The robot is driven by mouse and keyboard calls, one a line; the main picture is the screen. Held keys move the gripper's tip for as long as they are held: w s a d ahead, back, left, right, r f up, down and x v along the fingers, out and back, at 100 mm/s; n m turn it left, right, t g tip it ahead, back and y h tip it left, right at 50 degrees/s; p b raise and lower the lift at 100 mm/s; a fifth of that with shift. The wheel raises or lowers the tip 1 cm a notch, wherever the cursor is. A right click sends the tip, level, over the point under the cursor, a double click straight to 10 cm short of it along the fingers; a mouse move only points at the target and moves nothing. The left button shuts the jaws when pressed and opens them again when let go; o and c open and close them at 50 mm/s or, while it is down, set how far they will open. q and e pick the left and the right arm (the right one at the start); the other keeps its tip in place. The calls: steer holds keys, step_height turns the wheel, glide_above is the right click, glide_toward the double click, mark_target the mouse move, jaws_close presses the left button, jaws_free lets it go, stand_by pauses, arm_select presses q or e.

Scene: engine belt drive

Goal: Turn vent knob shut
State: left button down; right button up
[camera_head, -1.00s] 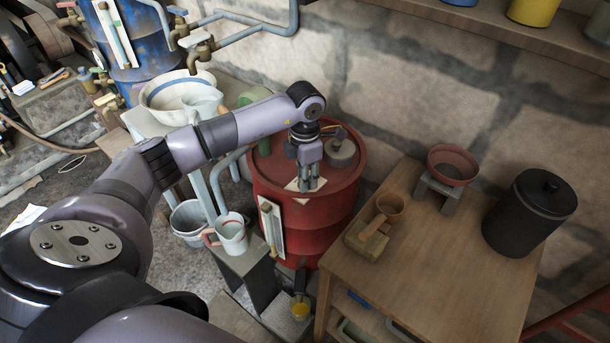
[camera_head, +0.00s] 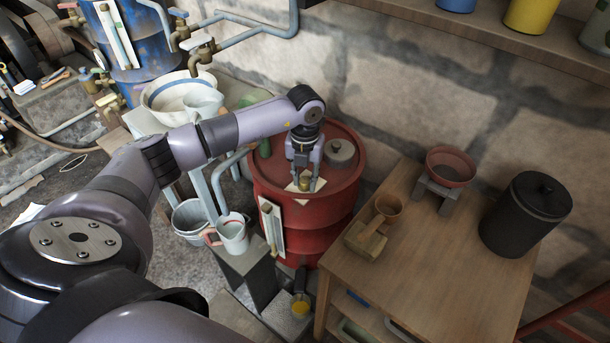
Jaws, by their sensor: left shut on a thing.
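The red drum (camera_head: 330,220) stands in the middle of the view, with a pale square plate (camera_head: 294,187) near the front of its lid. A small brass-coloured knob, the vent knob (camera_head: 305,184), stands on that plate. My left gripper (camera_head: 304,183) points down over the lid, with one finger on each side of the knob, shut on it. The fingers hide part of the knob, and its turn angle is too small to read. My right gripper is out of view.
A grey round cap (camera_head: 341,153) sits on the lid right of my gripper. A white jug (camera_head: 233,235) stands left of the drum.

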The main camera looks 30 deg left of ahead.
mark_target(305, 180)
arm_select(q)
steer(key=shift+n+p, duration=0.35)
steer(key=shift+n, duration=1.15)
steer(key=c, duration=1.3)
jaws_free()
step_height(305, 180, up, 12)
steer(key=shift+r, duration=0.1)
